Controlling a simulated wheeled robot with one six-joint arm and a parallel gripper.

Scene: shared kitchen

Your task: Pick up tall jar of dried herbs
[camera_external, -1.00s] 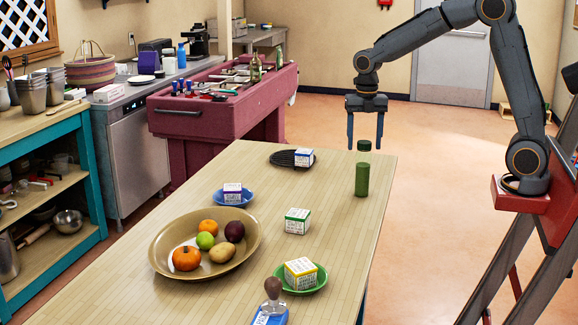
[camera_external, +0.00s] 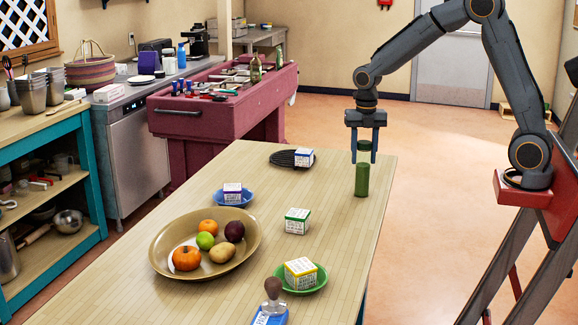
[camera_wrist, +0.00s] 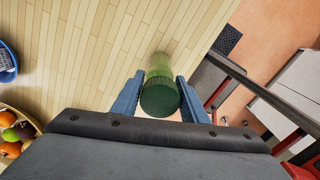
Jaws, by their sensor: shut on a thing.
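The tall jar of dried herbs (camera_external: 362,180) stands upright near the right edge of the wooden table. It has a green body, a clear band and a dark green lid. My gripper (camera_external: 364,158) points down over it, with its two blue fingers on either side of the lid. In the wrist view the jar (camera_wrist: 159,98) shows lid first between the fingers of my gripper (camera_wrist: 160,97), which are shut on it. The jar's base appears to rest on the table.
On the table (camera_external: 330,235) are a large fruit bowl (camera_external: 165,262), a blue bowl (camera_external: 246,201), a green bowl (camera_external: 318,284), a black dish (camera_external: 282,158), a boxed cube (camera_external: 297,221) and a brown-knobbed tool (camera_external: 272,290). Table around the jar is clear.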

